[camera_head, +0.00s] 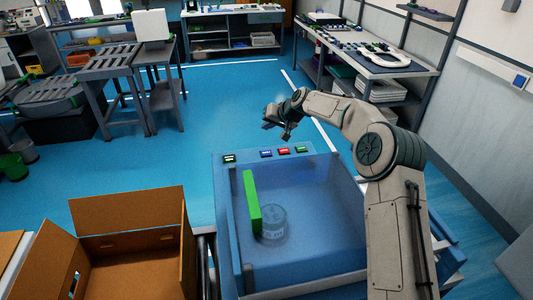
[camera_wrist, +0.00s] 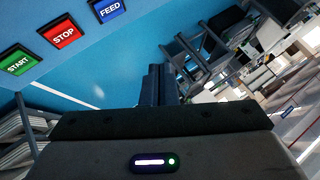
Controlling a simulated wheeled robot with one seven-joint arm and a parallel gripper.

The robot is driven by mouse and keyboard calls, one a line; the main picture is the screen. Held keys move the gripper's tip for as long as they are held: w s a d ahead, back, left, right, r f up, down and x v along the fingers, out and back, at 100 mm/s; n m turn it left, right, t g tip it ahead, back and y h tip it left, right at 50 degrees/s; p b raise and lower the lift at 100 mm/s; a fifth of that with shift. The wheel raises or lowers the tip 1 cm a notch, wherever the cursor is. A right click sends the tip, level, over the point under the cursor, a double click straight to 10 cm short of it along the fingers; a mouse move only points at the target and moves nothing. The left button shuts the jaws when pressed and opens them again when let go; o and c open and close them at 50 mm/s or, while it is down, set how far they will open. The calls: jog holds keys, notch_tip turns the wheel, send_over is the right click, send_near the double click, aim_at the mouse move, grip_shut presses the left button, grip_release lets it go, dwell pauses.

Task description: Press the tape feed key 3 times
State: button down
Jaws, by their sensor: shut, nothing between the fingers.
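The blue key marked FEED (camera_wrist: 107,9) shows at the top of the wrist view, left of my fingers. In the head view the blue key (camera_head: 266,153) sits on the far rim of the blue bin-like machine, in a row with other keys. My gripper (camera_head: 275,125) appears above that row in the head view, apart from the keys. In the wrist view its fingers (camera_wrist: 161,84) are together, with nothing between them. The fingers do not touch the blue key. Their exact height over the panel is hard to tell.
The red STOP key (camera_wrist: 62,33) and green START key (camera_wrist: 19,64) are beside FEED. A dark key (camera_head: 229,158) sits left in the row. The blue machine (camera_head: 235,235) holds a green plate (camera_head: 251,200) and a clear round object (camera_head: 272,222). An open cardboard box (camera_head: 130,212) stands left.

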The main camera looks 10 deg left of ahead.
jog(key=b, duration=0.3)
send_over(268, 154)
notch_tip(268, 154, down, 8)
jog(key=shift+r, duration=0.2)
jog(key=shift+f+b, duration=0.65)
jog(key=shift+b, duration=0.15)
jog(key=shift+f, duration=0.15)
dwell(1.3)
jog(key=shift+f+b, duration=0.3)
jog(key=shift+b, duration=0.3)
jog(key=shift+f+b, duration=0.35)
jog(key=shift+b, duration=0.1)
dwell(0.4)
jog(key=shift+r, duration=0.8)
